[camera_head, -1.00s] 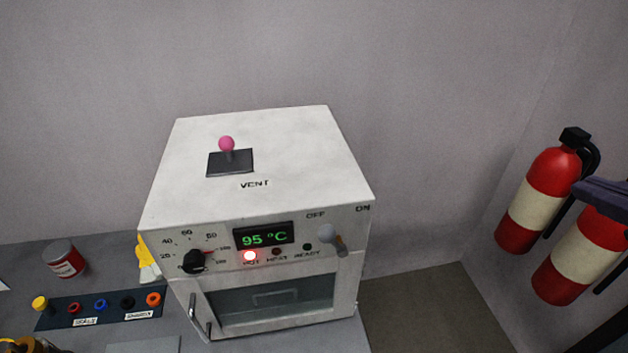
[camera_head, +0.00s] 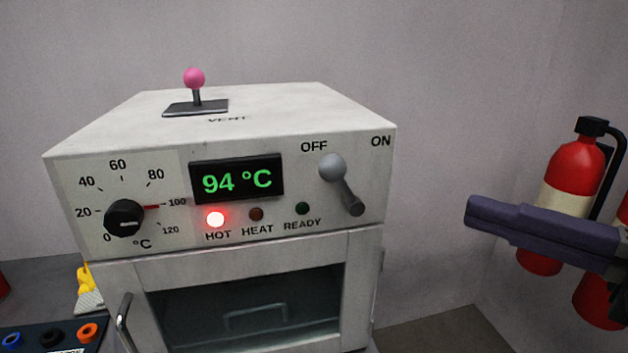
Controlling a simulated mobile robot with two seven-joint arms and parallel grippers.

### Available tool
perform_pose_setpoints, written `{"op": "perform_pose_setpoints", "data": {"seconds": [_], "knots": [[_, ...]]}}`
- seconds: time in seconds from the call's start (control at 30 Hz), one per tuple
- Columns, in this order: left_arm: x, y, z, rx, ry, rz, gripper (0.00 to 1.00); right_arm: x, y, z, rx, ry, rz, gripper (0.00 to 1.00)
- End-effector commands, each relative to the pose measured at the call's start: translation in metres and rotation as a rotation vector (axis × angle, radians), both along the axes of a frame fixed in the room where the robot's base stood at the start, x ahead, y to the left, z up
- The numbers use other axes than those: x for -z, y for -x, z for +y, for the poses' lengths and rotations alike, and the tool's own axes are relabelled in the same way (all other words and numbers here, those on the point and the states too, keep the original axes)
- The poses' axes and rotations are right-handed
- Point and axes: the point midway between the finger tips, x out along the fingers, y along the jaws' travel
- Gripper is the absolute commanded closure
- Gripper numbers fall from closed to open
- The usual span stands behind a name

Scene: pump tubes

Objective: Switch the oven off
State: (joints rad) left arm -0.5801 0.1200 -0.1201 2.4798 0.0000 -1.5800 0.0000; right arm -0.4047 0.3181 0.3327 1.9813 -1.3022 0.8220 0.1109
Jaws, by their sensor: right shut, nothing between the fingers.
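The white oven (camera_head: 410,135) stands on the bench, its upper front panel facing me; the display (camera_head: 237,180) reads 94 °C in green. A red lamp glows above HOT; the HEAT and READY lamps are dark. The grey switch lever (camera_head: 333,170) is at the panel's right, under the OFF and ON labels. Its light rounded end lies just below OFF, and its shaft runs down to the right; I cannot tell which end is the pivot. My right gripper (camera_head: 474,212) is shut and empty, to the right of the oven and apart from the lever. My left gripper is out of view.
A black temperature knob (camera_head: 125,218) is at the panel's left. A pink-knobbed vent lever (camera_head: 194,80) stands on the oven's top. Red fire extinguishers (camera_head: 574,165) hang at the right, behind my right arm. A dark socket strip (camera_head: 30,338) lies at lower left.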

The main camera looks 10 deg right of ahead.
Motion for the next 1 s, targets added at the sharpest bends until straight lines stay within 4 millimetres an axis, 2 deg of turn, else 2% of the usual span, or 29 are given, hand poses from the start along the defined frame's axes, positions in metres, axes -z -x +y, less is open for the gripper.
{"op": "perform_pose_setpoints", "data": {"seconds": [0.03, 0.3, 0.5, 0.7, 1.0], "knots": [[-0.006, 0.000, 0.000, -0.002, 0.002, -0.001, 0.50, -0.005, -0.008, 0.006, -0.001, -0.002, -0.004, 1.00], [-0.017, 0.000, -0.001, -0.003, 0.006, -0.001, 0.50, -0.002, -0.055, 0.041, 0.003, -0.007, -0.004, 1.00], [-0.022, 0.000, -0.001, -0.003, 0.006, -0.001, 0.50, 0.000, -0.082, 0.063, 0.000, -0.006, -0.003, 1.00], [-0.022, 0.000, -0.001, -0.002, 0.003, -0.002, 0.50, 0.003, -0.095, 0.073, 0.001, -0.004, -0.002, 1.00], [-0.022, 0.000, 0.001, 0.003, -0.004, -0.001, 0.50, 0.003, -0.097, 0.074, 0.001, -0.003, -0.001, 1.00]]}}
